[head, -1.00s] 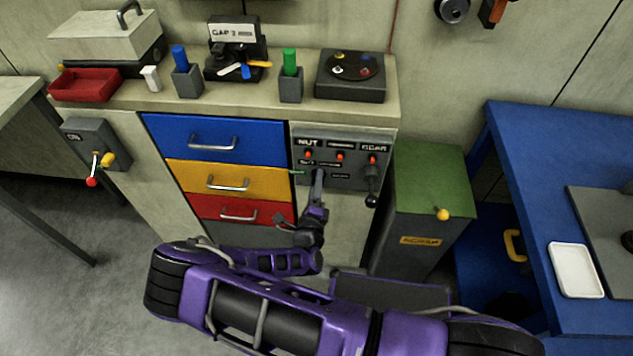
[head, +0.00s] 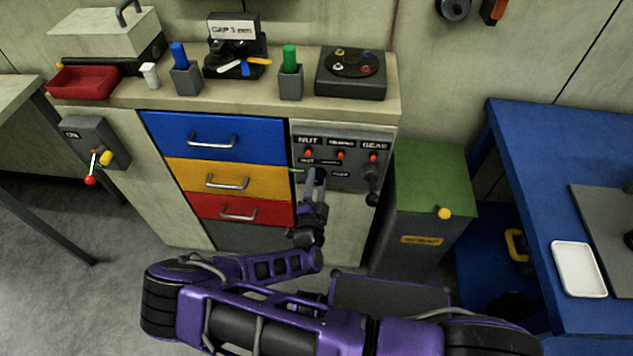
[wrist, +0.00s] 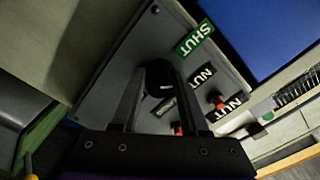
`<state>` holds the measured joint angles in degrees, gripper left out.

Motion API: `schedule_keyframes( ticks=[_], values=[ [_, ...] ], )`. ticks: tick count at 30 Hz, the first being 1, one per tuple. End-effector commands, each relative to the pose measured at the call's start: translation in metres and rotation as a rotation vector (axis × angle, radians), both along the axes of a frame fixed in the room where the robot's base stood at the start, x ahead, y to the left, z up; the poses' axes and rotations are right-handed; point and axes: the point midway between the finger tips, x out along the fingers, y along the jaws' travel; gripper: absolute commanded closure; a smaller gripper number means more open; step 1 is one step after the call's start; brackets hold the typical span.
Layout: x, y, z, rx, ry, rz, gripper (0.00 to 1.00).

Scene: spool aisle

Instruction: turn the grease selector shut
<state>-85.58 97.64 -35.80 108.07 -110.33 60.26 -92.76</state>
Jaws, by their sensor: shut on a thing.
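The grease selector is a black round knob, seen end-on in the wrist view (wrist: 158,75), on a dark grey panel (head: 350,182). My gripper (wrist: 160,84) is shut on it, with one finger on each side; in the head view my gripper (head: 315,178) reaches the panel's lower left and hides most of the knob. A green SHUT label (wrist: 194,38) lies beyond the knob in the wrist view. A NUT label (wrist: 202,75) is beside it, and a darker label is partly hidden by a finger. The knob's pointing direction is unclear.
Red switches (head: 340,156) line the panel above my gripper. A black lever (head: 372,188) hangs at the panel's right. Blue, yellow and red drawers (head: 225,180) are left, and a green-topped cabinet (head: 432,170) is right. Tools stand on the counter above.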

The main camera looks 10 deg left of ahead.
Motion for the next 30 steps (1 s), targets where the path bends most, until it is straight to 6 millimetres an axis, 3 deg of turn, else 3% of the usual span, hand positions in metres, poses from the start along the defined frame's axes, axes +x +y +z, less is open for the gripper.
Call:
schedule_keyframes(
  ticks=[18, 30],
  values=[
    [-0.0005, -0.0020, -0.0025, -0.547, -0.029, 0.000, 1.00],
    [-0.0003, -0.0022, -0.0018, -0.728, -0.040, 0.000, 1.00]
  ],
)
